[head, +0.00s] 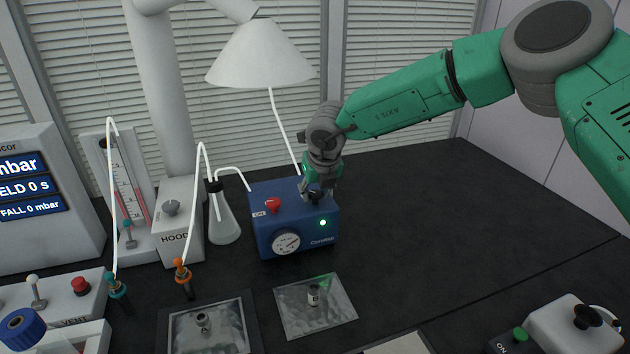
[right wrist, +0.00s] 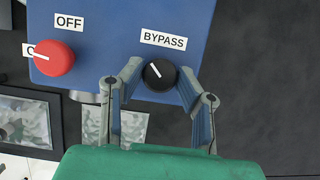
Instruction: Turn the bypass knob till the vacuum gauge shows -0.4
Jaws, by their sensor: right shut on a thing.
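The blue vacuum pump (head: 264,205) stands on the dark bench, with a round white vacuum gauge (head: 286,243) on its front. The gauge has a red needle, but its figures are too small to read. The black bypass knob (right wrist: 159,74) is on top, under the label BYPASS. Its white pointer line tilts to the upper left in the right wrist view. My right gripper (head: 318,195) comes down over the pump top, its fingers shut on the knob from both sides. In the head view the fingers largely hide the knob. My left gripper is not in view.
A red switch knob (right wrist: 54,58) sits on the pump beside the bypass knob. A green lamp (head: 323,223) glows on its front. A flask (head: 223,220) with white tubing and a HOOD box (head: 179,220) stand left.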

